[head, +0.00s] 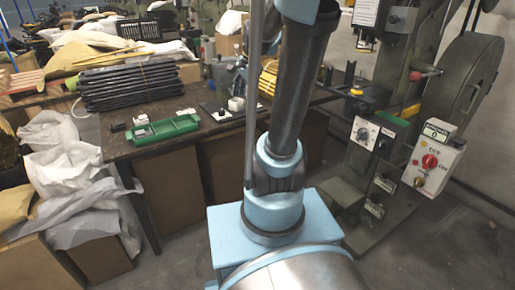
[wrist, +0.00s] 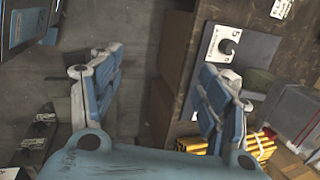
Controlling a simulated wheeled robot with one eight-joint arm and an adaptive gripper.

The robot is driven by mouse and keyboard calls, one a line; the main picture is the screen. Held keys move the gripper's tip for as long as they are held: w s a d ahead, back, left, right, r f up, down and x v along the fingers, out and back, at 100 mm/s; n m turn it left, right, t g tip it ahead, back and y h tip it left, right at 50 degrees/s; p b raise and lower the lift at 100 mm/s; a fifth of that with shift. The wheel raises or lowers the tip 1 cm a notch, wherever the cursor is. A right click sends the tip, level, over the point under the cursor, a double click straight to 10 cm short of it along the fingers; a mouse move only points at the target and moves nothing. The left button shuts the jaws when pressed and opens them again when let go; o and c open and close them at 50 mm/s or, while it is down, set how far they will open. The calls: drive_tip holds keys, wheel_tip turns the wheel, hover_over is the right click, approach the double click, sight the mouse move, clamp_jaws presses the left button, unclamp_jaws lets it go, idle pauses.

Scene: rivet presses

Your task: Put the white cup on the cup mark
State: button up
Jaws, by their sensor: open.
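A small white object that may be the white cup (head: 236,104) stands on the workbench, just left of my arm in the head view. It is too small to be sure of. Beside it lies a white plate (head: 217,113) with a dark spot. In the wrist view a white square (wrist: 221,46) bears a dark round piece; I cannot tell whether this is the cup mark. No white cup is clear in that view. My gripper (wrist: 160,68) is open and empty, its fingers wide apart with floor and the bench side between them. The head view does not show the gripper.
The workbench (head: 185,109) carries a green tray (head: 163,130), a stack of black bars (head: 128,84) and yellow rods (head: 268,78), also visible in the wrist view (wrist: 205,145). A green press (head: 400,120) with a control box (head: 432,160) stands right. Bags and boxes fill the left.

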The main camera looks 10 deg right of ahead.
drive_tip(key=s+f+n, duration=0.5)
drive_tip(key=s+n, duration=0.2)
drive_tip(key=s, duration=0.3)
drive_tip(key=s+f+n+h, duration=0.1)
drive_tip(key=s+f+n, duration=0.4)
drive_tip(key=s+n, duration=0.3)
drive_tip(key=s, duration=0.2)
drive_tip(key=shift+s+d+f+g+h, duration=0.25)
drive_tip(key=shift+s+f+g+h, duration=0.05)
drive_tip(key=shift+f, duration=0.1)
drive_tip(key=shift+w+f, duration=0.2)
drive_tip(key=shift+w, duration=0.25)
drive_tip(key=shift+c, duration=0.5)
